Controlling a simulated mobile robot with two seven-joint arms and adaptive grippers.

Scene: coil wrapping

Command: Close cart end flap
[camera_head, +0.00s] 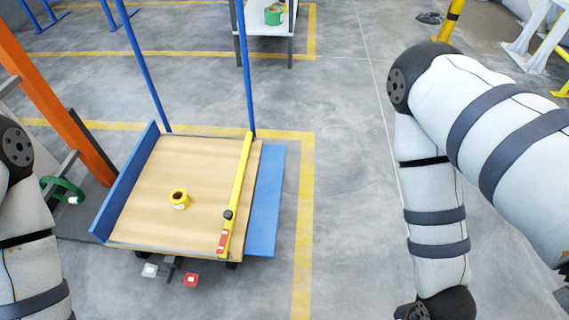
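A yellow bar (238,185) with a black knob and a red label runs along the deck's right edge, beside the lowered flap. A grey pedal and a red pedal (190,280) show at the cart's near end. My arms show at the left and right picture edges, but neither gripper is in view.
Blue posts rise from the cart's far corners. An orange post (60,115) and a green ring (62,190) are at left. A table (268,30) stands behind. The floor right of the cart is clear.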

